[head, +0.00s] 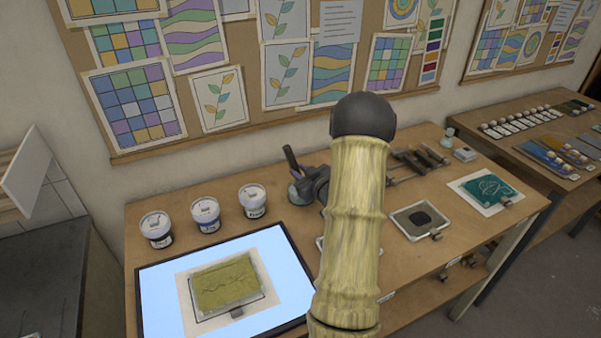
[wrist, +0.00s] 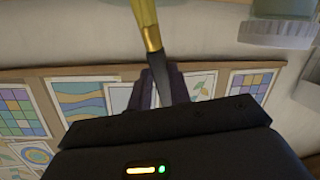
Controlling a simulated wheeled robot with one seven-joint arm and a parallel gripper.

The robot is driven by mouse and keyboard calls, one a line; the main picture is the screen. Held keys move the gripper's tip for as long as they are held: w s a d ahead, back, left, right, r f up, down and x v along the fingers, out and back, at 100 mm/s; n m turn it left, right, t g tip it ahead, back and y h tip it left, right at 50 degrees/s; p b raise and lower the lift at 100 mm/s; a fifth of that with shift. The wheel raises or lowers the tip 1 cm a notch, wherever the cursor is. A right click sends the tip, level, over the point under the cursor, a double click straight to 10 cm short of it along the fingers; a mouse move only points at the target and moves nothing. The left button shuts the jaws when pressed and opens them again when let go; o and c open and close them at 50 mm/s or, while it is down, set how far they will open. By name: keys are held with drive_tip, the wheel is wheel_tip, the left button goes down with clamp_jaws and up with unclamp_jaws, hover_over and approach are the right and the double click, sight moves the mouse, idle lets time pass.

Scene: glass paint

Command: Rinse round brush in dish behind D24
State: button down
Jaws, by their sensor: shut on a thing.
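My gripper (head: 302,180) is shut on a brush, just left of my forearm in the head view. The brush's dark handle (head: 291,158) sticks up and leans left above the fingers. In the wrist view the brush (wrist: 151,40) comes out between the dark fingers (wrist: 161,90), with a gold ferrule and a yellowish end running off the top edge. No D24 label is readable.
Three lidded jars (head: 205,214) stand left on the wooden table. A lit panel (head: 155,297) with a green glass piece lies in front. To the right are a dark-patched tile (head: 420,219), several tools (head: 418,162) and a teal tile (head: 488,188). My forearm hides the table's middle.

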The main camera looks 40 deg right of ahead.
drive_tip(key=shift+w, duration=0.1)
drive_tip(key=shift+w+d, duration=0.15)
drive_tip(key=shift+d, duration=0.1)
idle(0.5)
drive_tip(key=shift+s+a+b, duration=0.4)
drive_tip(key=shift+s+a, duration=0.1)
drive_tip(key=shift+w+d, duration=0.5)
idle(0.3)
drive_tip(key=shift+s+a+b, duration=0.3)
drive_tip(key=shift+s+a, duration=0.2)
